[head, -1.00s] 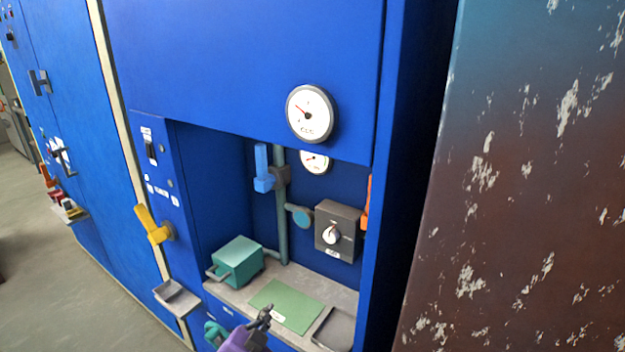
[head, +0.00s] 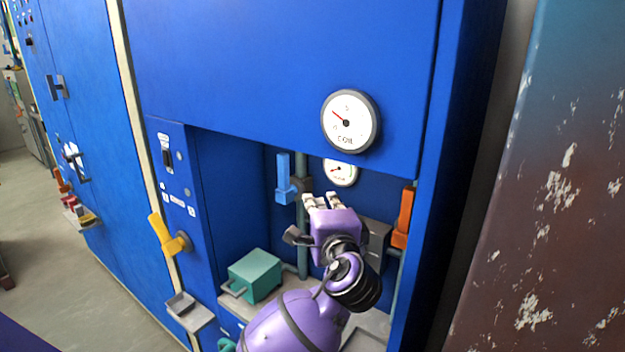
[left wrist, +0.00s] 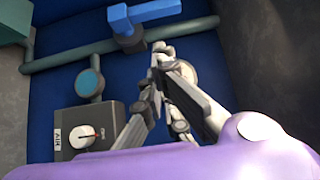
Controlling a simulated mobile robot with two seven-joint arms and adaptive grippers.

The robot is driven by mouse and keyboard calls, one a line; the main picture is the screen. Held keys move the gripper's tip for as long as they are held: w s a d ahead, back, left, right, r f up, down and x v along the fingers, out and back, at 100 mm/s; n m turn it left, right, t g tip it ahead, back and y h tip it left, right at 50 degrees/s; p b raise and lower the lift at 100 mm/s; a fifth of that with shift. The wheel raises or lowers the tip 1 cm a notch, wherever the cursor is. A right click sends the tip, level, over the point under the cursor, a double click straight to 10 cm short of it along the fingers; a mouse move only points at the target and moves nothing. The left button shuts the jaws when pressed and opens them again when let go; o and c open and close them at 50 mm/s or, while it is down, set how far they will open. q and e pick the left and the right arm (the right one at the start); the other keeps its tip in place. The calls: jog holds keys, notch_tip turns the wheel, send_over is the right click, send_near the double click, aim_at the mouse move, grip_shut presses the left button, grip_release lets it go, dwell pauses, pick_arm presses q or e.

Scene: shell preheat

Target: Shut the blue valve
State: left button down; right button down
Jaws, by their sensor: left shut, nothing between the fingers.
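The blue valve's lever (head: 284,180) stands upright, parallel to the vertical pipe (head: 302,235), inside the recess of the blue cabinet. In the left wrist view the blue lever (left wrist: 150,12) shows at the top, also along the pipe. My left gripper (head: 320,200) is in the recess, just right of and slightly below the blue lever. Its fingers are shut and empty, and appear apart from the lever. In the left wrist view the fingertips (left wrist: 160,50) lie below the lever. My right gripper is not in view.
An orange lever (head: 403,218) is at the recess's right side. A grey box (head: 376,240) with a knob is partly hidden behind my arm. A teal box (head: 255,275) sits on the shelf. A yellow lever (head: 161,232) is on the left panel. Gauges (head: 350,122) hang above.

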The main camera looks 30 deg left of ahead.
aim_at(284, 178)
pick_arm(q)
jog(key=shift+d, duration=0.2)
jog(key=s+a+p+x, duration=0.1)
jog(key=s+a+x, duration=0.1)
jog(key=x, duration=1.1)
jog(key=shift+w+a, duration=0.1)
jog(key=shift+w, duration=0.1)
